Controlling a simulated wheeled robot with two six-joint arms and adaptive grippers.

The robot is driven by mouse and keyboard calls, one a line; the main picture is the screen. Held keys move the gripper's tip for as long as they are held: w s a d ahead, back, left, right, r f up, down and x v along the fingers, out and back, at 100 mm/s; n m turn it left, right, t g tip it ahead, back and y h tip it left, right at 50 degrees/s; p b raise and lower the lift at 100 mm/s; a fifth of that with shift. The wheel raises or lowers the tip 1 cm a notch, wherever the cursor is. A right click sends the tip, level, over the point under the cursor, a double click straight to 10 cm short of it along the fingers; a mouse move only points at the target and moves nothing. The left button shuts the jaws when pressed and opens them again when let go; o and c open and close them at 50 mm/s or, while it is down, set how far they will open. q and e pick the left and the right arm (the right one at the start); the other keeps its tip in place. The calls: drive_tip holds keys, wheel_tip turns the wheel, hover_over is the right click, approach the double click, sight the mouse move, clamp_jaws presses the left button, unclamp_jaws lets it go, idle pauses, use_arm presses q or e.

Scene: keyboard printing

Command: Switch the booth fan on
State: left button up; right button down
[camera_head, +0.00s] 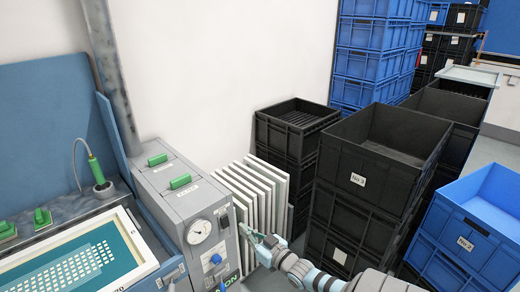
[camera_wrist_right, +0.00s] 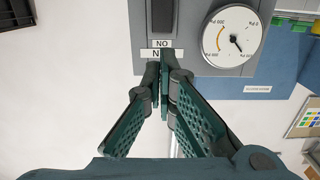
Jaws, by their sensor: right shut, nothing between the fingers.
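The grey control box (camera_head: 185,205) stands at the left in the head view, with a round gauge (camera_head: 199,231), a blue knob (camera_head: 215,258) and green handles on top. My right gripper (camera_head: 246,233) is shut and empty, just right of the box's front panel. In the right wrist view, its fingertips (camera_wrist_right: 160,62) meet just below a label reading "NO" (camera_wrist_right: 162,43), partly covering a second label. A dark upright slot or switch (camera_wrist_right: 162,16) lies beyond the label, left of the gauge (camera_wrist_right: 233,36). Whether the fingertips touch the panel cannot be told. My left gripper is not in view.
White upright panels (camera_head: 262,190) stand beside the box, behind my right gripper. Black crates (camera_head: 375,170) are stacked to the right, with a blue crate (camera_head: 470,230) at far right. A framed screen (camera_head: 90,262) lies at the left.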

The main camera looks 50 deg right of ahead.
use_arm(q)
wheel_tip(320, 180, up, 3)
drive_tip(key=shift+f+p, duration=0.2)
drive_tip(key=shift+p, duration=0.6)
use_arm(e)
drive_tip(key=s, duration=0.1)
drive_tip(key=s+a, duration=0.1)
drive_tip(key=s, duration=0.2)
drive_tip(key=shift+s+a+r, duration=0.15)
drive_tip(key=shift+s+r, duration=0.2)
drive_tip(key=shift+r, duration=0.05)
drive_tip(key=shift+f, duration=0.15)
